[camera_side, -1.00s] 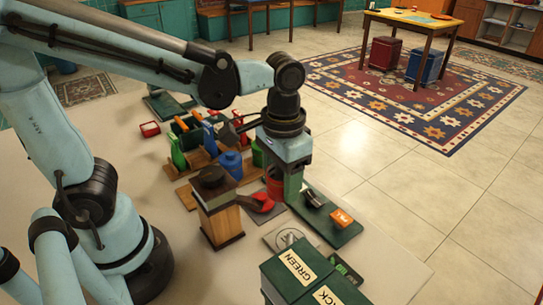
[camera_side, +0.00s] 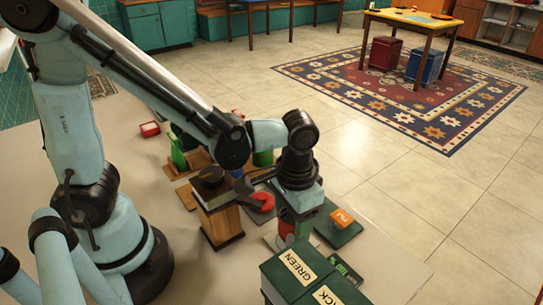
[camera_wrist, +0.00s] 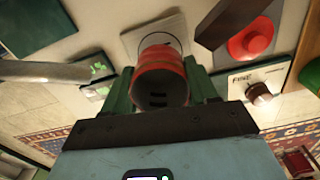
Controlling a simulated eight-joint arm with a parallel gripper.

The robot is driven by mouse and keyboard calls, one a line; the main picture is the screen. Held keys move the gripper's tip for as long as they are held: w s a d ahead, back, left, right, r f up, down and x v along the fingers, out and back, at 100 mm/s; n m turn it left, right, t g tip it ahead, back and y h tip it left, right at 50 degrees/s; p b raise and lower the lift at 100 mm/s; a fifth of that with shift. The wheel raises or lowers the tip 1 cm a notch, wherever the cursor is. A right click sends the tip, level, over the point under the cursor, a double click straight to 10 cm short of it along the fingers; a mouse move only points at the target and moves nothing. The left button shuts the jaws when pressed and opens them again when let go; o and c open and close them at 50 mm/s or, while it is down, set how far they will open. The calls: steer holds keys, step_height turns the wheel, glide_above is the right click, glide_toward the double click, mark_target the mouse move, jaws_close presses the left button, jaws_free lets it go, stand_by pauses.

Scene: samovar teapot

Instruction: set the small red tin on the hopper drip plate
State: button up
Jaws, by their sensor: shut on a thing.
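The small red tin (camera_wrist: 160,78) is between the green fingers of my gripper (camera_wrist: 178,90) in the wrist view, its dark open end towards the camera. In the side view the tin (camera_side: 285,229) shows as a red patch beside my gripper (camera_side: 296,226). A pale square plate with a ring mark (camera_wrist: 132,42), apparently the drip plate, lies just beyond the tin. The tin covers part of the ring. In the side view only an edge of this plate (camera_side: 270,241) shows. I cannot tell whether the tin touches it.
A wooden box with a dark top (camera_side: 222,222) stands left of my gripper. A red round piece (camera_side: 263,201) lies behind it. A dark green tray with an orange block (camera_side: 342,218) is to the right. Green boxes (camera_side: 295,270) stand in front.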

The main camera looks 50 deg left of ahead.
mark_target(292, 230)
steer(key=shift+f, duration=1.4)
steer(key=shift+f, duration=0.1)
steer(key=o, duration=1.1)
steer(key=shift+c, duration=0.2)
step_height(292, 230, up, 12)
steer(key=a+n+t, duration=0.1)
steer(key=a+t, duration=0.6)
steer(key=a, duration=0.5)
steer(key=shift+w+a+r, duration=0.25)
steer(key=shift+r, duration=0.15)
